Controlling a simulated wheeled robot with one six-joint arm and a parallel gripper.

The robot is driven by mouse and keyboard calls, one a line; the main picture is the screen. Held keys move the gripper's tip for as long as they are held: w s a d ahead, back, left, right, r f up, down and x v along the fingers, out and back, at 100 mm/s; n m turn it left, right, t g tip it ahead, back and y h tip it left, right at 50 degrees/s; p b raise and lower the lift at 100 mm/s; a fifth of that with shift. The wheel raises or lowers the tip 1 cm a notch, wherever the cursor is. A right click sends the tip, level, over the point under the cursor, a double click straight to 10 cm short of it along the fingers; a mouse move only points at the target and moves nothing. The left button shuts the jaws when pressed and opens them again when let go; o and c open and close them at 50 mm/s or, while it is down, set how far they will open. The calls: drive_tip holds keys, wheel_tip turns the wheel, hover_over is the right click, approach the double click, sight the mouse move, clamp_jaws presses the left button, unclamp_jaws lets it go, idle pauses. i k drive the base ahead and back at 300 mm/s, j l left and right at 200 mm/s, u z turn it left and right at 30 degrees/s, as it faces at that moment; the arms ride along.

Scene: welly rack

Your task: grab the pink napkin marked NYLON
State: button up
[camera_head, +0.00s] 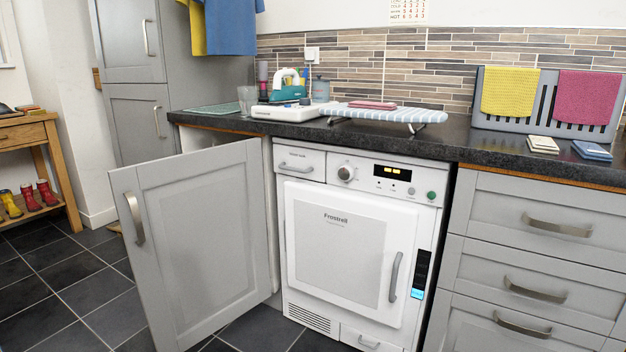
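A folded pink cloth (372,105) lies flat on the striped tabletop ironing board (400,114) on the dark worktop. A second, larger pink cloth (587,98) hangs over the grey slatted rack at the right, beside a yellow cloth (510,92). No NYLON marking is readable on either pink cloth, so I cannot tell which one bears it. My gripper is not in view.
A grey cabinet door (200,235) stands open into the floor space left of the white dryer (350,245). A teal iron (288,88) on its white base stands left of the board. Folded cloths (542,145) lie before the rack (492,122).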

sight(363, 104)
drive_tip(key=i+j, duration=0.25)
drive_tip(key=i, duration=0.15)
drive_tip(key=i+j, duration=0.25)
drive_tip(key=i, duration=0.2)
drive_tip(key=j, duration=0.15)
drive_tip(key=k, duration=0.05)
